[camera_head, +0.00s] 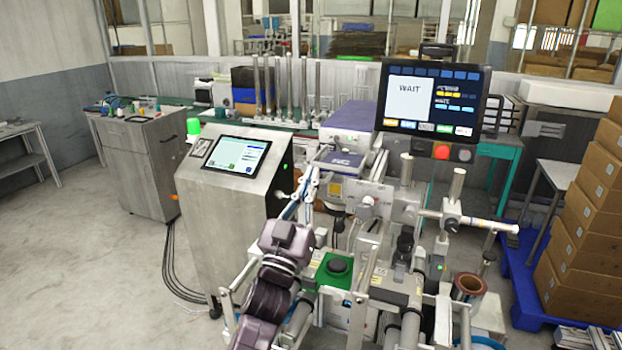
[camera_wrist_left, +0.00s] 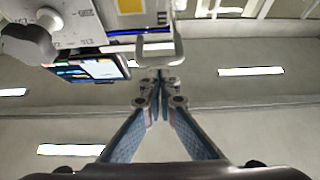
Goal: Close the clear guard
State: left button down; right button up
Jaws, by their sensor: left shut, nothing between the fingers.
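My left gripper (camera_head: 311,182) reaches up from the dark arm at the lower middle, in front of the labelling machine (camera_head: 372,198). In the left wrist view its two blue-padded fingers (camera_wrist_left: 157,82) meet at the tips, shut and empty. A pale U-shaped handle (camera_wrist_left: 178,50) shows just beyond the fingertips; I cannot tell whether they touch it. The guard's clear panel cannot be made out for certain in either view, so its angle is unclear. My right gripper is not in view.
A monitor reading WAIT (camera_head: 428,98) stands above the machine, also seen in the wrist view (camera_wrist_left: 95,70). A steel cabinet with a touchscreen (camera_head: 236,155) stands left of my arm. Stacked cartons (camera_head: 585,215) are at the right. The floor at left is open.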

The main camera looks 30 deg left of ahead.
pick_arm(q)
jog(key=shift+w+f, duration=0.15)
jog(key=shift+f, duration=0.25)
notch_tip(320, 180, down, 13)
jog(key=b, duration=1)
jog(key=shift+f, duration=0.2)
